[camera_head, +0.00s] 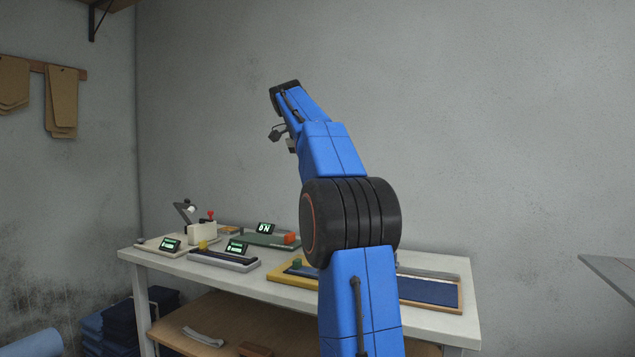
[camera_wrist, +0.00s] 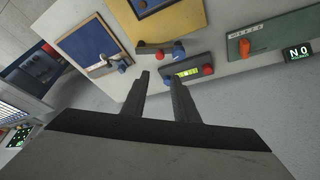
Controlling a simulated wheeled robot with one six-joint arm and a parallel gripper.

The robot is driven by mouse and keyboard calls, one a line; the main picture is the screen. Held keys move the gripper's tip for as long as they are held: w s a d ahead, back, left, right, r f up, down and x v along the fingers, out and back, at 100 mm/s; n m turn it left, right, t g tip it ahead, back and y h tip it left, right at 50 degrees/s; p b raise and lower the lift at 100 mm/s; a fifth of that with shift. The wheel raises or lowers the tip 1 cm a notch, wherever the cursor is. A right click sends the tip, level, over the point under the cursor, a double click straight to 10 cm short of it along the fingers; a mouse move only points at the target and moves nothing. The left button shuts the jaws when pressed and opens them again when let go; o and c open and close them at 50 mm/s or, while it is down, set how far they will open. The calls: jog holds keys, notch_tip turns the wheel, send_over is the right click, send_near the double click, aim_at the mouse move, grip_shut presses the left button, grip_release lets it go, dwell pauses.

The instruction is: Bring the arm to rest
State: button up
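My arm is raised in front of the workbench in the head view, with its end up against the grey wall. My gripper (camera_wrist: 160,92) shows in the wrist view with two dark fingers standing apart, and nothing is visible between them. In the head view the gripper (camera_head: 278,132) is small and partly hidden behind the arm, well above the bench (camera_head: 440,325). Beyond the fingertips in the wrist view is a small grey device (camera_wrist: 190,72) with a lit green display, a red knob and a blue knob.
Air around the gripper is clear.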

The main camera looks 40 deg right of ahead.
jog(key=shift+a+r, duration=0.1)
dwell(0.6)
jog(key=s+a+f+n+t+y, duration=0.1)
jog(key=s+a+f+n, duration=0.35)
jog(key=a, duration=0.25)
jog(key=s+a+f+n+t, duration=0.1)
jog(key=s+a+f+n, duration=0.2)
jog(key=a+f, duration=0.3)
jog(key=s+a+f+n+t+y, duration=0.1)
jog(key=s+a+f+n, duration=0.25)
jog(key=a, duration=0.45)
jog(key=s+a+f+n+t+y, duration=0.1)
jog(key=s+a+f+n, duration=0.2)
jog(key=s+f, duration=0.3)
jog(key=s+a+f+n, duration=0.3)
jog(key=s+a+f, duration=0.3)
jog(key=f, duration=0.5)
jog(key=s+a+f+n+t+y, duration=0.1)
jog(key=s+a+f+n, duration=0.2)
jog(key=f, duration=0.6)
jog(key=s+a, duration=0.2)
jog(key=shift+s+t+y, duration=0.3)
jog(key=shift+s, duration=0.1)
